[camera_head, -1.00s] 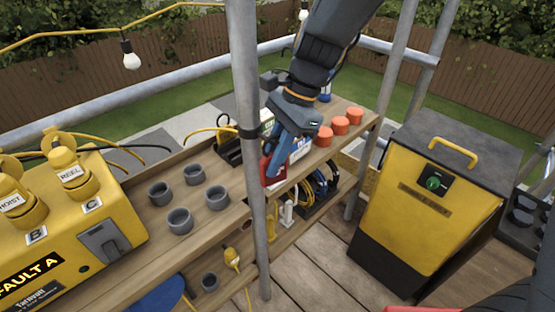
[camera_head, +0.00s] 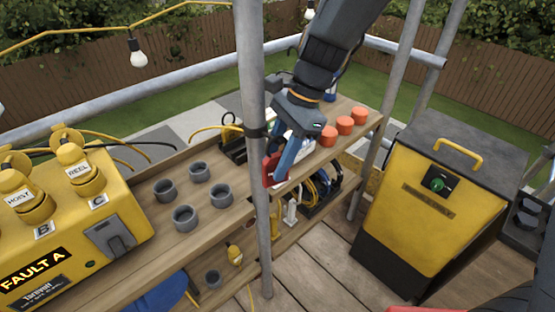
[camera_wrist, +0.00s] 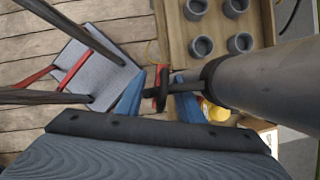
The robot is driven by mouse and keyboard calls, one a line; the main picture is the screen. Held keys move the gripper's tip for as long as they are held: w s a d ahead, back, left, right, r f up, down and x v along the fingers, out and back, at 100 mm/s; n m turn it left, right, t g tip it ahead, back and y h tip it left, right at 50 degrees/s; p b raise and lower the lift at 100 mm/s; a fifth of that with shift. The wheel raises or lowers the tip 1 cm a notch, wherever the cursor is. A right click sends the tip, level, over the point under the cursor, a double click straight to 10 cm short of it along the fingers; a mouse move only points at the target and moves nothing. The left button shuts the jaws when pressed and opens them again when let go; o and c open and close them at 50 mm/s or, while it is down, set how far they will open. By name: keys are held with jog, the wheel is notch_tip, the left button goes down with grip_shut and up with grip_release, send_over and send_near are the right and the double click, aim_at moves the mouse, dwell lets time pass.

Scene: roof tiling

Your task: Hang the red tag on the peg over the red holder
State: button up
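My gripper (camera_head: 284,170) points down beside the grey upright pole, over the front edge of the wooden bench. Its blue fingers also show in the wrist view (camera_wrist: 161,88). A red piece that looks like the red tag (camera_head: 270,171) is at the fingertips, partly behind the pole. In the wrist view the tag (camera_wrist: 162,82) is a narrow red edge between the fingers, next to a dark part. The fingers seem closed on it, though their contact is partly hidden. I cannot make out the red holder or its peg for certain.
The grey pole (camera_head: 252,80) with a dark clamp stands close to my gripper. Grey cups (camera_head: 185,217) and orange-red caps (camera_head: 344,125) stand on the bench. A yellow fault box (camera_head: 75,225) is at left, and a yellow-black cabinet (camera_head: 420,220) at right.

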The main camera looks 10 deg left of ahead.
jog(key=b+v, duration=0.1)
jog(key=v, duration=0.6)
jog(key=shift+w+d+r, duration=0.1)
jog(key=shift+d+r, duration=0.1)
jog(key=shift+r, duration=0.15)
jog(key=s+d+f+n+t+h, duration=0.1)
jog(key=d+f+n, duration=0.4)
jog(key=d, duration=0.6)
jog(key=s+d+f+n+t+h, duration=0.2)
jog(key=s+d+f+n, duration=0.2)
jog(key=d, duration=0.8)
jog(key=shift+s+d+f+n+t+h, duration=0.2)
jog(key=shift+f+n+t+h, duration=0.15)
jog(key=shift+f+n, duration=0.65)
jog(key=shift+a+r, duration=0.15)
